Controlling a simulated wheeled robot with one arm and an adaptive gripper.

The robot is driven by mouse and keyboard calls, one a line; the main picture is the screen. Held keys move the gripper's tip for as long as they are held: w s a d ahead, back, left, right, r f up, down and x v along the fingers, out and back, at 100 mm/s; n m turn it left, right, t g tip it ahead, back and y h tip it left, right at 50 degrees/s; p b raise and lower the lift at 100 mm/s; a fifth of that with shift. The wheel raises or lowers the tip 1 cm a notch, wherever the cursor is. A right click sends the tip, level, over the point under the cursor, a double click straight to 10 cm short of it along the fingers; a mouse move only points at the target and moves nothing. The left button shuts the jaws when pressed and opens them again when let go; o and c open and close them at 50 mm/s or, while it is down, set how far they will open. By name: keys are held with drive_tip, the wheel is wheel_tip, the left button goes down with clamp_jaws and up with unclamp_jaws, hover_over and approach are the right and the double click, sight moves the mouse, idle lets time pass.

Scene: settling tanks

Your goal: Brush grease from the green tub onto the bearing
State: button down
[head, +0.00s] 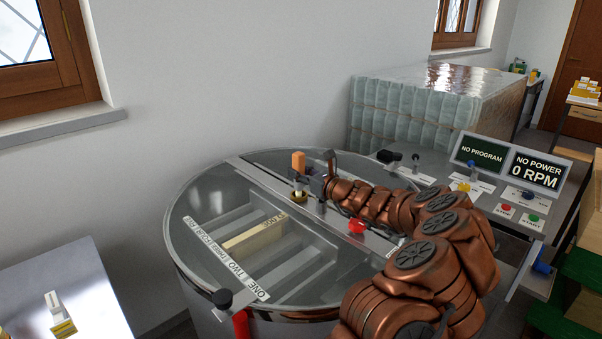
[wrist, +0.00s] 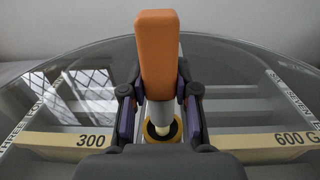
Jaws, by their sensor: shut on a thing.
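My gripper (head: 304,186) is shut on a brush with an upright orange handle (head: 298,160), above the round tank's top. In the wrist view the orange handle (wrist: 157,55) stands between the two fingers (wrist: 160,108), with a pale grey section below it. A small yellow ring with a dark inner part, apparently the bearing (wrist: 161,130), lies right under the brush. It also shows as a brassy ring in the head view (head: 298,197). The brush tip is hidden, so I cannot tell whether it touches the ring. I cannot make out a green tub.
The round tank (head: 190,215) has a clear top and slots labelled ONE upward, with a pale block (head: 255,237) in one. A red knob (head: 357,226) is beside my arm. A wrapped stack (head: 410,115) stands behind.

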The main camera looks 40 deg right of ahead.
sight(300, 154)
drive_tip(key=shift+w, duration=0.3)
drive_tip(key=shift+s+d, duration=0.1)
drive_tip(key=shift+s, duration=0.65)
drive_tip(key=shift+w+p, duration=0.3)
drive_tip(key=shift+w, duration=0.5)
drive_tip(key=shift+s, duration=0.8)
drive_tip(key=shift+w, duration=0.4)
idle(0.4)
drive_tip(key=shift+p, duration=0.35)
drive_tip(key=shift+r+p, duration=3.05)
drive_tip(key=shift+r, duration=1.45)
drive_tip(key=shift+s, duration=0.1)
